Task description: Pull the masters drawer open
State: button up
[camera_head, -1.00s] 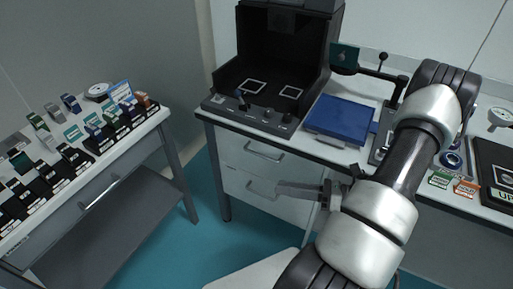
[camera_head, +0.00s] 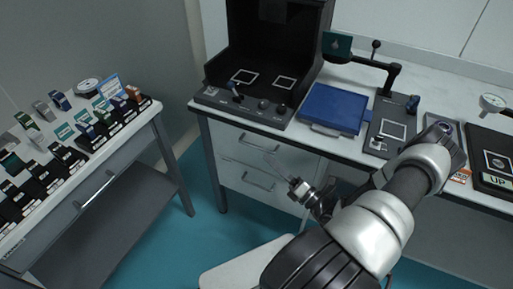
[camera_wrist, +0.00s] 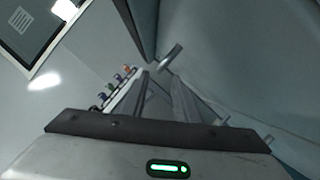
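Under the right bench is a white cabinet with an upper drawer (camera_head: 232,147) and a lower drawer (camera_head: 236,177), both shut. No label tells me which is the masters drawer. The upper bar handle (camera_head: 256,143) and lower bar handle (camera_head: 258,182) are visible.
The left table (camera_head: 150,112) holds rows of small coloured items and has its own drawer with a bar handle (camera_head: 97,190). On the right bench stand a black booth (camera_head: 235,45), a blue case (camera_head: 333,107) and a microscope-like stand (camera_head: 362,62). Teal floor is clear between the tables.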

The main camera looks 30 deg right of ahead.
aim_at(256, 146)
jog(key=x, duration=0.8)
jog(key=shift+b, duration=0.35)
jog(key=shift+s, duration=0.1)
jog(key=shift+c, duration=0.4)
grip_shut()
